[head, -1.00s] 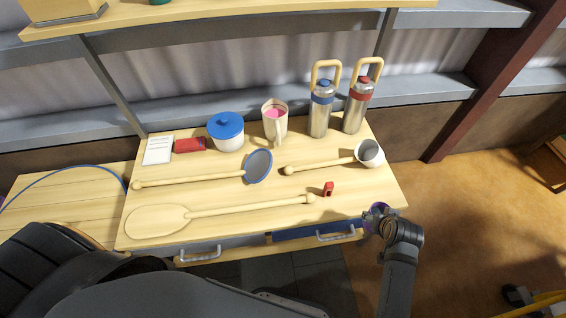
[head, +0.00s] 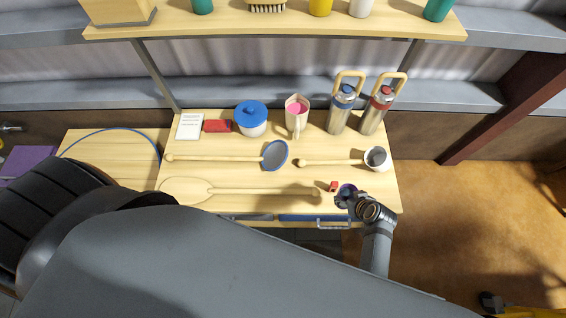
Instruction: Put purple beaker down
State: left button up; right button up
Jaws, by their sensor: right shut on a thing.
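My right gripper (head: 343,198) is at the front right edge of the wooden bench (head: 225,173), shut on the purple beaker. Only a small purple patch of the beaker (head: 347,188) shows between the fingers; the gripper hides the rest. I cannot tell whether the beaker touches the bench top. A small red block (head: 333,186) lies just left of the gripper. My left gripper is not in view.
A long wooden paddle (head: 260,191), a sieve (head: 275,155) and a ladle cup (head: 377,158) lie on the bench. A blue-lidded pot (head: 251,118), a pink-filled jug (head: 296,115) and two steel flasks (head: 341,110) (head: 376,112) stand behind. The bench's right front corner is clear.

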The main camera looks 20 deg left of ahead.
jog(key=a+r+p, duration=0.1)
jog(key=s+r+n+p, duration=0.1)
jog(key=p, duration=0.1)
jog(key=shift+s+a+r+y, duration=0.3)
jog(key=shift+a, duration=0.05)
pick_arm(q)
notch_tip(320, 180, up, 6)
jog(key=shift+p, duration=0.4)
pick_arm(e)
jog(key=shift+s+a+n, duration=0.4)
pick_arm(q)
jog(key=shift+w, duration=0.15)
pick_arm(e)
jog(key=shift+f, duration=0.1)
